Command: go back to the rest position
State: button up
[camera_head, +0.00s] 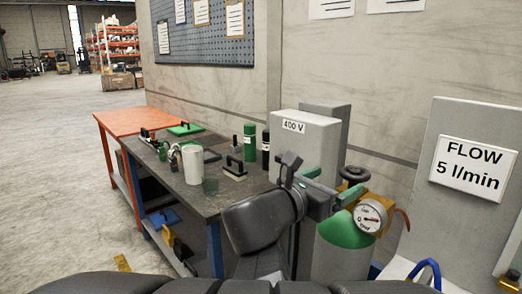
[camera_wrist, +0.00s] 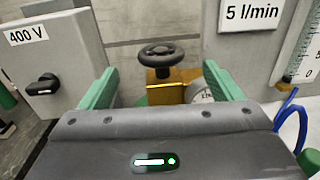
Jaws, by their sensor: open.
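My gripper (camera_head: 333,183) is open, in front of the gas cylinder (camera_head: 340,250) at the right of the bench. In the wrist view its two green fingers (camera_wrist: 161,80) stand apart on either side of the cylinder's brass valve (camera_wrist: 165,92) and black handwheel (camera_wrist: 160,52). I see nothing held between them. In the head view the handwheel (camera_head: 352,174) and the round gauge (camera_head: 369,216) lie just right of the fingers. I cannot tell how far the fingertips are from the valve.
A grey 400 V cabinet (camera_head: 300,135) stands behind my arm. The dark bench (camera_head: 205,205) holds a white cylinder (camera_head: 193,164), green and black bottles and tools. A FLOW sign (camera_head: 473,167) and blue hose (camera_head: 431,268) are at right. Open floor (camera_head: 50,180) lies left.

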aim_at(346, 175)
jog(key=shift+x, duration=1.9)
